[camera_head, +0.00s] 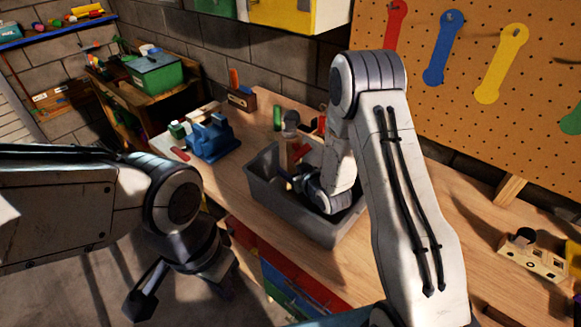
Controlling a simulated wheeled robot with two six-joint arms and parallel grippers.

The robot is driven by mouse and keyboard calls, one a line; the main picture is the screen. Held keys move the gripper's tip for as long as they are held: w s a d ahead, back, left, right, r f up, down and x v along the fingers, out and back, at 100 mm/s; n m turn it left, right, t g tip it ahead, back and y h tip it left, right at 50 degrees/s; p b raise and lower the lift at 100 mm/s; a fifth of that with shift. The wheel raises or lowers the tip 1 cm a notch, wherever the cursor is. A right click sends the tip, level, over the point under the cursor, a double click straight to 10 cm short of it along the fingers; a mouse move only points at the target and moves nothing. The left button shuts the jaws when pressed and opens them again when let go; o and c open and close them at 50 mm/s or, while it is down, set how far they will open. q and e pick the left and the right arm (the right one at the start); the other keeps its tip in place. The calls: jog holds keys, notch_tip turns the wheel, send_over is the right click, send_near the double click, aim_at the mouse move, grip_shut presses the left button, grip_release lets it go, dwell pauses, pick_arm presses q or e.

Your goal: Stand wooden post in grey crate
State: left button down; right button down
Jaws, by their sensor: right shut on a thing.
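The grey crate (283,217) sits on the wooden workbench at the middle of the head view. My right gripper (289,178) reaches down into the crate, its wrist partly hiding the inside. It is shut on the wooden post (298,153), a short brown piece showing just above the fingers. The post looks roughly upright inside the crate walls; its lower end is hidden, so I cannot tell whether it touches the crate floor. My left gripper (184,297) hangs open and empty in front of the bench, over the floor, apart from the crate.
A blue vise (211,137) stands on the bench left of the crate. A grey-topped cylinder (291,121) and a green one (277,117) are behind it. A wooden toy (534,257) lies at the far right. Bench right of the crate is mostly clear, beneath a pegboard (480,130).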

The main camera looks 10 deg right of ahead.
aim_at(294, 171)
jog(key=shift+f, duration=0.1)
jog(key=shift+c, duration=0.8)
grip_release()
jog(key=shift+r, duration=0.25)
jog(key=b+v, duration=0.2)
jog(key=v, duration=0.4)
jog(key=shift+s+d+f, duration=0.1)
jog(key=shift+s+d, duration=0.05)
jog(key=shift+s+d+r, duration=0.1)
jog(key=shift+s+r, duration=0.2)
jog(key=shift+s, duration=0.2)
